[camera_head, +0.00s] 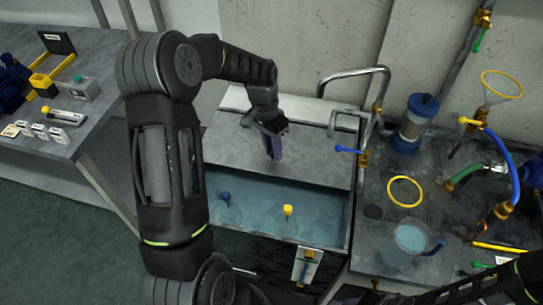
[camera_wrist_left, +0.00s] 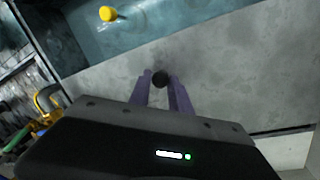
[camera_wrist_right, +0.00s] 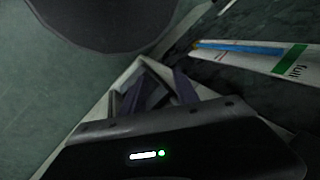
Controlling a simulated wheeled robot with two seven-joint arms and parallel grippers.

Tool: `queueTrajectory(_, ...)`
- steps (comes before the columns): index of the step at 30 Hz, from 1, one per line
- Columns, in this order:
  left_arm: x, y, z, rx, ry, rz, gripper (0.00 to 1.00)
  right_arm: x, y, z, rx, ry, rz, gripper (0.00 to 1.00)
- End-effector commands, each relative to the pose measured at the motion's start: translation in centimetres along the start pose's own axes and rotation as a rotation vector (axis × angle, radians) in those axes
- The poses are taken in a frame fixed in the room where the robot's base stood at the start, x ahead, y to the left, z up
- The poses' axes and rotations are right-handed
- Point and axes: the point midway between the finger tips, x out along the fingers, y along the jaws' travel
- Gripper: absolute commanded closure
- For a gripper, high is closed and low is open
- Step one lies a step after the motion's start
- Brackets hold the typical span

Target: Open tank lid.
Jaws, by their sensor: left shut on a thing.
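The tank lid (camera_head: 318,150) is a flat grey plate over the back part of the tank. The front part of the tank (camera_head: 352,215) is open, showing blue water with a blue and a yellow float. My left gripper (camera_head: 274,150) points down at the lid. In the left wrist view its purple fingers (camera_wrist_left: 160,92) are shut on a small black knob (camera_wrist_left: 160,78) over the grey lid (camera_wrist_left: 225,75). My right gripper (camera_wrist_right: 165,92) shows in the right wrist view in front of pale frame bars; its finger gap is unclear.
A bent metal pipe (camera_head: 355,72) with a blue-handled valve (camera_head: 348,150) stands right of the tank. The right bench holds a jug (camera_head: 410,238), a filter cylinder (camera_head: 413,122) and hoses. A label strip (camera_wrist_right: 255,58) is near the right gripper. A left table (camera_head: 85,130) holds small parts.

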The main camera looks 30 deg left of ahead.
Motion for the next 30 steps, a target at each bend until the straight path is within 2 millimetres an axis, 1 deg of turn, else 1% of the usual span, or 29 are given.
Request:
queueTrajectory(11, 0.12, -0.01, 0.04, -0.001, -0.001, 0.001, 1.00, 0.06, 0.05, 0.03, 0.001, 0.000, 0.000, 0.64)
queueTrajectory(12, 0.12, 0.00, 0.04, -0.001, -0.002, 0.001, 0.74, 0.06, 0.05, 0.03, 0.001, -0.001, 0.000, 0.64)
queueTrajectory(19, 0.14, 0.01, 0.05, -0.001, -0.002, 0.001, 0.55, 0.06, 0.05, 0.02, 0.001, 0.000, 0.000, 0.64)
queueTrajectory(26, 0.14, 0.02, 0.06, 0.000, -0.002, 0.001, 0.55, 0.07, 0.05, 0.02, 0.000, 0.000, 0.000, 0.64)
queueTrajectory(30, -0.35, -0.02, 0.02, 0.000, -0.002, 0.001, 0.55, 0.19, 0.09, 0.01, 0.000, 0.000, 0.000, 0.64)
